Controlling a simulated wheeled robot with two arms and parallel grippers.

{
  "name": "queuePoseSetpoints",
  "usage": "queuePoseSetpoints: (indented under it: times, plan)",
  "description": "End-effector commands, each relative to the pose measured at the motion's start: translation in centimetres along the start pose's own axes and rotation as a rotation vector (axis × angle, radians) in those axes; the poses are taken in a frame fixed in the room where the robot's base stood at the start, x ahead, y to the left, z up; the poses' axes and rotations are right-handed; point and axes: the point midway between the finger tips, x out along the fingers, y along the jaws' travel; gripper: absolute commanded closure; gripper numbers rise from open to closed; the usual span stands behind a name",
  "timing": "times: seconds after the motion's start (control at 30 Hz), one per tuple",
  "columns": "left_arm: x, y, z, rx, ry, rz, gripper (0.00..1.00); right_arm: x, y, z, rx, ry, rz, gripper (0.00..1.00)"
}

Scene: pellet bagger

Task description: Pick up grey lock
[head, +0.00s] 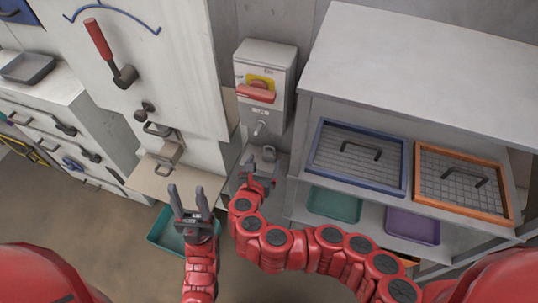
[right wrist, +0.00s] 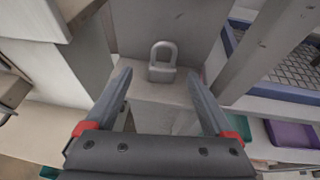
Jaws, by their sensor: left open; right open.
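The grey lock (right wrist: 162,72), a padlock with its shackle up, stands on a small grey ledge (right wrist: 146,91) in the right wrist view. It also shows in the head view (head: 268,153), just beyond my right gripper (head: 258,170). In the right wrist view my right gripper (right wrist: 159,80) is open and empty, its two fingers pointing toward the lock with the lock between their tips in the picture. I cannot tell if either finger touches it. My left gripper (head: 186,197) is open and empty, further left, in front of the white machine.
A switch box (head: 262,80) with a red handle is on the wall above the lock. A grey shelf unit (head: 410,60) stands close on the right, holding a blue-framed tray (head: 358,181) and an orange-framed tray (head: 420,163). A white machine (head: 170,60) stands left.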

Motion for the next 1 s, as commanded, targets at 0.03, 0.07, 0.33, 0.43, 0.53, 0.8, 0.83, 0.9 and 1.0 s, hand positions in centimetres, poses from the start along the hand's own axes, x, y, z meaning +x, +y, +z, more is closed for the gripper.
queuePoseSetpoints:
  times: [0.03, 0.07, 0.33, 0.43, 0.53, 0.8, 0.83, 0.9, 1.0]
  plan:
    - [0.4, 0.0, -0.1, 0.000, 0.000, 0.000, 0.50, 0.2, -0.1, 0.1, 0.000, 0.000, -0.002, 0.12]
    - [0.6, 0.0, -0.1, 0.000, 0.000, 0.000, 0.50, 0.4, -0.1, 0.1, 0.000, 0.001, -0.003, 0.12]
    - [2.3, -0.1, -0.4, 0.000, 0.000, 0.000, 0.50, 3.6, -0.4, -0.2, 0.000, 0.000, -0.005, 0.12]
    - [2.5, -0.1, -0.4, 0.000, 0.000, 0.000, 0.50, 4.5, -0.4, -0.3, 0.000, 0.000, -0.003, 0.12]
    - [2.6, -0.1, -0.4, 0.000, 0.000, 0.000, 0.50, 4.9, -0.4, -0.4, -0.001, 0.000, -0.002, 0.12]
    - [2.6, -0.1, -0.4, 0.000, 0.000, 0.000, 0.50, 5.0, -0.4, -0.4, 0.000, -0.001, -0.001, 0.14]
    - [2.6, -0.1, -0.4, 0.000, 0.000, 0.000, 0.50, 5.0, -0.4, -0.4, 0.000, -0.001, -0.001, 0.20]
    - [2.6, -0.1, -0.4, 0.000, 0.000, 0.000, 0.50, 5.0, -0.4, -0.4, 0.000, -0.001, -0.001, 0.32]
    - [2.6, -0.1, -0.4, 0.000, 0.000, 0.000, 0.50, 5.0, -0.4, -0.4, 0.000, 0.000, -0.001, 0.50]
